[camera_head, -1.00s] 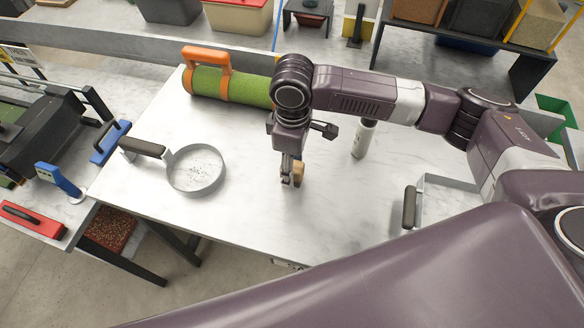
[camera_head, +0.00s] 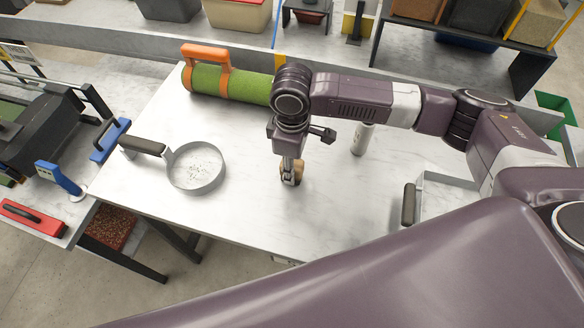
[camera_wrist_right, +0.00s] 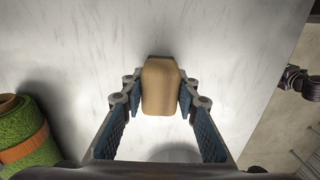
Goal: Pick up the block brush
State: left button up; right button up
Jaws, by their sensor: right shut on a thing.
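The block brush (camera_wrist_right: 160,88) shows in the right wrist view as a tan, rounded wooden block with a dark part at its far end. My right gripper (camera_wrist_right: 158,92) is shut on it, one finger on each side. In the head view the right gripper (camera_head: 290,178) points down at the middle of the white table, and a bit of the tan brush (camera_head: 284,168) shows beside the fingers. I cannot tell whether the brush touches the table. My left gripper is not in view.
A round metal sieve (camera_head: 196,166) with a dark handle lies left on the table (camera_head: 240,225). A green turf roll (camera_head: 235,85) with orange straps lies at the back. The front middle is clear.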

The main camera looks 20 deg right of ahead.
jog(key=shift+r, duration=0.15)
notch_tip(320, 180, up, 20)
jog(key=b, duration=0.1)
jog(key=shift+b, duration=0.4)
jog(key=o, duration=0.5)
jog(key=c, duration=0.3)
jog(key=shift+c, duration=0.2)
